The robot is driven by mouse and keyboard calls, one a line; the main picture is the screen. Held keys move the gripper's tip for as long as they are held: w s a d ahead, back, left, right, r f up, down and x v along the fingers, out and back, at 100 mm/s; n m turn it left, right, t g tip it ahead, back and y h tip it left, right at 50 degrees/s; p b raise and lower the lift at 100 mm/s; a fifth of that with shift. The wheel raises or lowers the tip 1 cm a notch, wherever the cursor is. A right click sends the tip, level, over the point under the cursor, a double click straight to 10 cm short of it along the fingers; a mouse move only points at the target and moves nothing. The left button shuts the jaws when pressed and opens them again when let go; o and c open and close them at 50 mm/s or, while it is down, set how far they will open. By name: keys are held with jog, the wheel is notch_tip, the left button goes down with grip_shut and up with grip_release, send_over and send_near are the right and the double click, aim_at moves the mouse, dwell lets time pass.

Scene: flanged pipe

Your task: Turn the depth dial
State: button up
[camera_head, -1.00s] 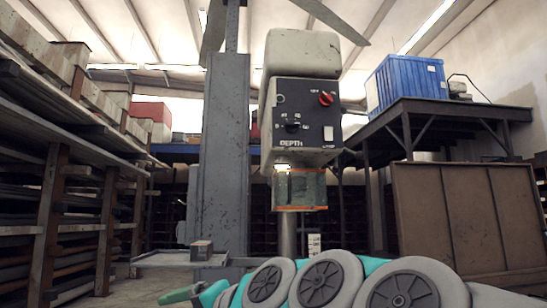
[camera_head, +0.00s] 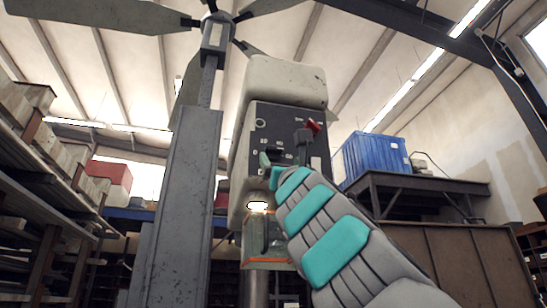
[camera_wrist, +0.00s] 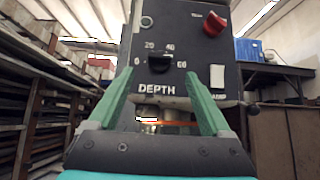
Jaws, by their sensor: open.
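The depth dial is a black knob (camera_wrist: 159,63) on the dark front panel of a pale machine head, with marks 0, 20, 40 and 60 around it and the word DEPTH below. In the head view, the dial (camera_head: 275,152) is partly hidden by my gripper. My gripper (camera_wrist: 158,76) is open and empty, its two green fingers pointing at the panel on either side of the dial, slightly below it. I cannot tell whether they touch it. In the head view, my gripper (camera_head: 270,168) is close to the panel. The dial's pointer direction is unclear.
A red knob (camera_wrist: 215,24) is at the panel's upper right, with a pale switch (camera_wrist: 217,77) below it. A grey column (camera_head: 183,190) stands left of the head. A clear orange-edged guard (camera_head: 262,240) hangs below it. A blue crate (camera_head: 378,153) sits on a platform at right.

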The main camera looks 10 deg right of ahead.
aim_at(275, 150)
jog(key=p+x, duration=0.5)
jog(key=x, duration=0.1)
jog(key=shift+a+r+p, duration=0.1)
jog(key=shift+r+p, duration=0.25)
jog(key=shift+r, duration=0.05)
jog(key=shift+w+r, duration=0.15)
jog(key=shift+w, duration=0.2)
grip_shut()
